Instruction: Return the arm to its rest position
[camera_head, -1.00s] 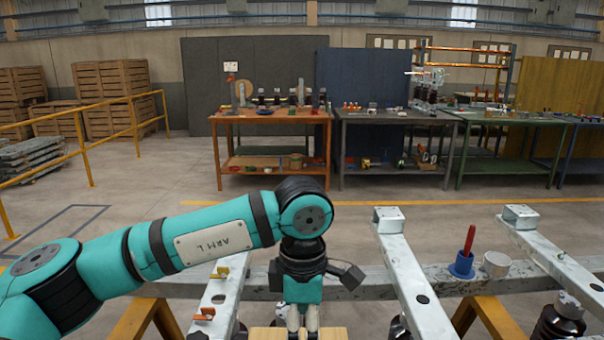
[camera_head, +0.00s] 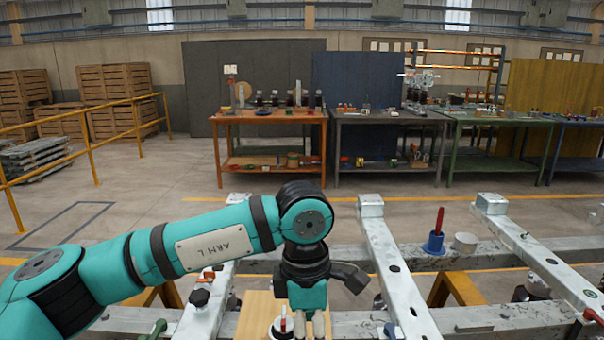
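My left arm, teal with black joints and marked ARM L, comes in from the left and bends down at its wrist. My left gripper (camera_head: 309,325) points down at the bottom of the view. Its two pale fingers show side by side with a narrow gap, but their tips are cut off by the lower edge. A wooden board (camera_head: 256,309) lies behind it, and a white round part with a red handle (camera_head: 281,328) sits just left of the fingers. I cannot tell whether they touch. My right gripper is not in view.
Grey steel frame beams (camera_head: 392,272) cross the foreground on yellow supports (camera_head: 447,289). A blue holder with a red handle (camera_head: 435,238) and a white cylinder (camera_head: 465,243) stand on the rear beam. Open floor lies between the frames and the workbenches (camera_head: 268,118). A yellow railing (camera_head: 90,148) is at left.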

